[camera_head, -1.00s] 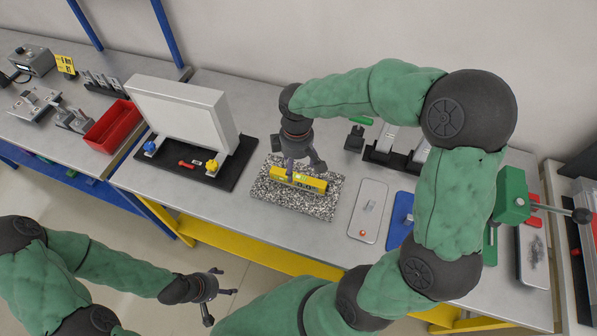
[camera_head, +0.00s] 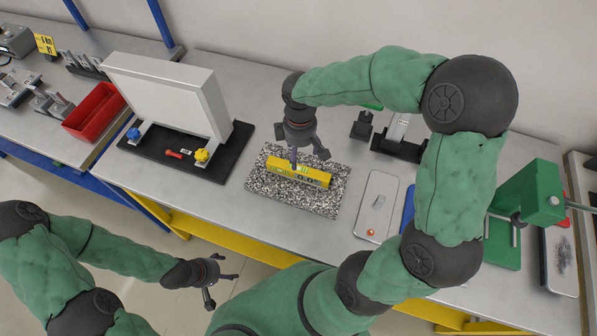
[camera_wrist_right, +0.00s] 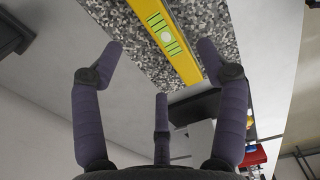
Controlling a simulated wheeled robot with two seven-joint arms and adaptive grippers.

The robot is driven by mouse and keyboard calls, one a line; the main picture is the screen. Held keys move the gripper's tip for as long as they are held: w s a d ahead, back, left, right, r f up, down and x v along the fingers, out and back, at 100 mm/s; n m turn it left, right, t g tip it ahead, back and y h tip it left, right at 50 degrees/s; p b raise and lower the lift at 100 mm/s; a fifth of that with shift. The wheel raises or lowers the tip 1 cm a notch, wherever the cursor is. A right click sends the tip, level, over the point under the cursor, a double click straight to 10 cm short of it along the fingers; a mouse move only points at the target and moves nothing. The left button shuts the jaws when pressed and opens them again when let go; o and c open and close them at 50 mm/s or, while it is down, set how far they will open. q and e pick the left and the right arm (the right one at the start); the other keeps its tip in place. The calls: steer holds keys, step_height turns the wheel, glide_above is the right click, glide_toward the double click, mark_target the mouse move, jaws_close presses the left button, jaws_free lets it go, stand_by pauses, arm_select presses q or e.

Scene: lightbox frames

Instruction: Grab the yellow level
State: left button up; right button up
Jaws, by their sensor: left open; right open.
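The yellow level (camera_head: 300,172) lies on a speckled granite plate (camera_head: 262,185) on the workbench. In the right wrist view the level (camera_wrist_right: 188,62) with its green vial runs diagonally across the top, on the speckled plate (camera_wrist_right: 125,20). My right gripper (camera_head: 300,160) is open, above and just behind the level, fingers pointing down. In the wrist view its three fingers (camera_wrist_right: 160,85) are spread with nothing between them; the level appears beyond the fingertips. My left gripper (camera_head: 222,280) is open and empty, away from the bench at lower left.
A white panel (camera_head: 165,88) on a black base stands left of the plate. A red bin (camera_head: 95,110) sits further left. A grey tray (camera_head: 377,205) lies right of the plate, and a green press (camera_head: 525,200) stands at far right.

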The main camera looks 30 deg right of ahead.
mark_target(299, 166)
step_height(299, 166, down, 3)
steer(key=shift+r+b, duration=0.1)
steer(key=shift+b, duration=0.2)
steer(key=shift+f+b, duration=0.9)
steer(key=shift+f, duration=1.85)
steer(key=shift+r, duration=0.1)
jaws_close()
